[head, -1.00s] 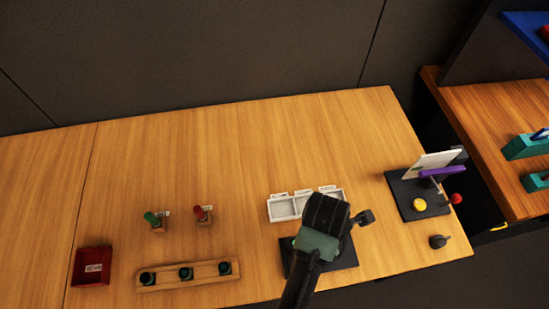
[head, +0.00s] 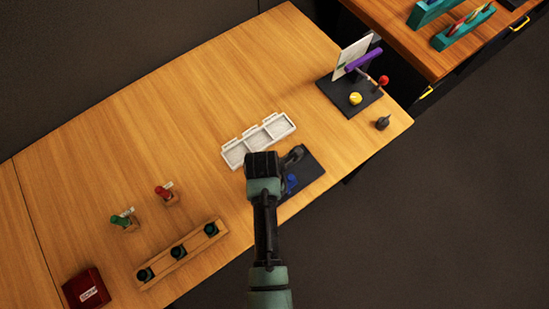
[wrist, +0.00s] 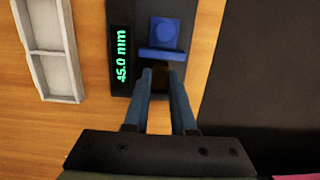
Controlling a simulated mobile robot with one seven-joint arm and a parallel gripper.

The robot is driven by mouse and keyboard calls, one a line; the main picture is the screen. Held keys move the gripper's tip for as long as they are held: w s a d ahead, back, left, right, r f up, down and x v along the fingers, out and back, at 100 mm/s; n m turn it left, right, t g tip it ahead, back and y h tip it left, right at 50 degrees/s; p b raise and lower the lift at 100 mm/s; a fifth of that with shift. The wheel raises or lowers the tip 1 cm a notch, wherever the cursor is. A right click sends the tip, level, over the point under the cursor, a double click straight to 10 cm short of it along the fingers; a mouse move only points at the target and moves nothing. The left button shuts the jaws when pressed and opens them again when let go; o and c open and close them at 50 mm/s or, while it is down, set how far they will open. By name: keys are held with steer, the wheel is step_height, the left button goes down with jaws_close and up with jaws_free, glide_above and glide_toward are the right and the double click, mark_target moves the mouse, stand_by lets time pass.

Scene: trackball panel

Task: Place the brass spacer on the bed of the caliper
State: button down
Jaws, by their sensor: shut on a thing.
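The caliper (wrist: 122,14) is a dark block with a green readout of 45.0 mm in the wrist view. Its blue square part with a round mark (wrist: 164,33) and a blue bar (wrist: 161,55) lie right of the readout. My gripper (wrist: 162,72) is shut on a small dark brownish thing, likely the brass spacer (wrist: 161,82), mostly hidden between the fingers. The fingertips are just below the blue bar in the picture; I cannot tell whether they touch it. In the head view my arm partly covers the caliper, whose dark base (head: 309,166) shows to the right.
A white three-compartment tray (head: 246,146) lies beside the caliper. A dark stand with a purple bar (head: 364,60) and a dark knob (head: 383,122) are at the right. A wooden rack (head: 166,266), red box (head: 84,288) and green and red pieces are at the left.

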steer(key=shift+f, duration=0.15)
steer(key=c, duration=0.7)
jaws_free()
steer(key=shift+c, duration=0.2)
step_height(320, 180, up, 12)
steer(key=a, duration=0.1)
steer(key=w+r+m+t, duration=0.75)
steer(key=w+r, duration=0.65)
steer(key=r, duration=0.3)
steer(key=w+r+m+t+y, duration=0.1)
steer(key=w+r+m+t, duration=0.15)
steer(key=r, duration=0.55)
steer(key=w+r+m+t, duration=0.2)
steer(key=r+m+t, duration=0.15)
steer(key=r, duration=0.55)
step_height(320, 180, up, 17)
steer(key=s+m+t, duration=0.3)
steer(key=m+t, duration=0.2)
steer(key=t, duration=0.1)
steer(key=s+r+m+t, duration=0.3)
steer(key=s+r, duration=0.3)
steer(key=r, duration=0.2)
steer(key=s+d+r+m+t, duration=0.1)
steer(key=s+r+m+t, duration=0.2)
steer(key=r, duration=0.5)
steer(key=s+t, duration=0.1)
steer(key=s, duration=0.1)
steer(key=shift+s+r+m, duration=0.3)
steer(key=shift+s+m, duration=0.05)
